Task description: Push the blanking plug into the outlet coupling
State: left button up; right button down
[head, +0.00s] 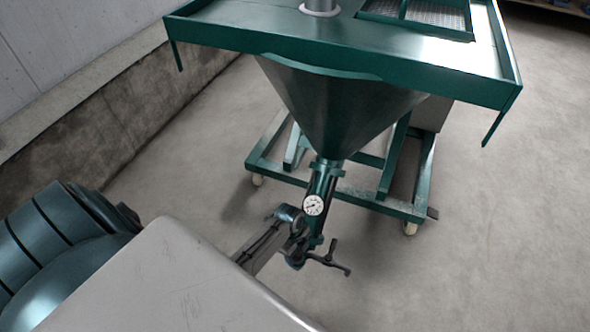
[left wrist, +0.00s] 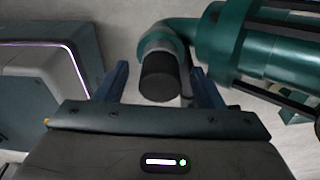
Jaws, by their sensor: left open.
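In the left wrist view, the blanking plug (left wrist: 159,82) looks like a short black cylinder at the end of the outlet coupling (left wrist: 160,45), a pale metal collar on a green elbow pipe. I cannot tell how deep the plug sits. My left gripper (left wrist: 160,70) is open, with one blue finger on each side of the plug and gaps showing between. In the head view, my left gripper (head: 272,238) is at the coupling (head: 289,214), below the hopper; my own arm and the small size hide the details there. My right gripper is not in view.
A green machine with a cone hopper (head: 340,105) stands on a wheeled frame (head: 385,207). A pressure gauge (head: 313,205) and a black lever handle (head: 331,262) are close to my left gripper. A low wall (head: 120,125) runs along the left. Bare floor lies at the right.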

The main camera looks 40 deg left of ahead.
pick_arm(q)
jog(key=r, duration=0.3)
jog(key=a+r+p, duration=0.1)
jog(key=r, duration=0.3)
jog(key=r+p, duration=0.1)
jog(key=r, duration=0.2)
jog(key=shift+a+r, duration=0.3)
jog(key=shift+r, duration=0.05)
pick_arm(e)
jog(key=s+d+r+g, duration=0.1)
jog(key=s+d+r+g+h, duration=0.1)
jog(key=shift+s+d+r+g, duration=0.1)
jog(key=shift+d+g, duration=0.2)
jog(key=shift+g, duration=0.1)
